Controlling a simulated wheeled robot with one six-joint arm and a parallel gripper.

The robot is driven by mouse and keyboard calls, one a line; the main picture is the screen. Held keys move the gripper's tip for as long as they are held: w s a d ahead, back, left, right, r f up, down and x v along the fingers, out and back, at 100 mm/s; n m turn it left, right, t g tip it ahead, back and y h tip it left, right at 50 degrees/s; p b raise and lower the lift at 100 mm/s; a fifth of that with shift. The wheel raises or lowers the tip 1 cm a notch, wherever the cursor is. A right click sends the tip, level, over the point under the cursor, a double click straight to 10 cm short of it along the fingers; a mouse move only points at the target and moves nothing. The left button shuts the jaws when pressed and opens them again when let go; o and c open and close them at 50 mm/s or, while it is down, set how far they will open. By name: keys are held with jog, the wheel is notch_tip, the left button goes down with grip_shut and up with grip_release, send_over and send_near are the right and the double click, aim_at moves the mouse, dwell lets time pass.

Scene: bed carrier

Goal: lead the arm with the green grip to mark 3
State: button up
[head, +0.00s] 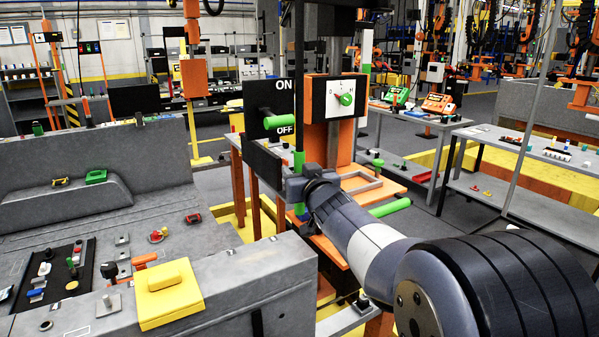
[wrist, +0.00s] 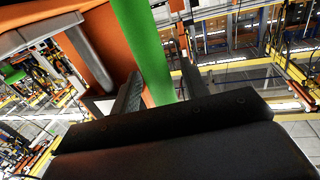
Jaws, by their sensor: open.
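The green grip (head: 299,163) is an upright green bar at the lower end of a thin dark rod (head: 298,70) in the head view. In the wrist view the green grip (wrist: 143,42) runs between the two fingers of my gripper (wrist: 158,78). My gripper (head: 298,186) is open around the grip; I cannot tell whether either finger touches it. Behind it, a white dial plate (head: 341,98) with a green knob (head: 347,99) is on an orange post. Its marks are too small to read surely, and I cannot make out a mark 3.
A black ON/OFF box (head: 270,118) with a green lever (head: 281,121) stands just left of the grip. A green horizontal bar (head: 390,207) lies right of my gripper. A grey console (head: 70,235) with a yellow block (head: 168,293) fills the left. Grey tables stand right.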

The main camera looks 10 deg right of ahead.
grip_shut()
dwell(0.5)
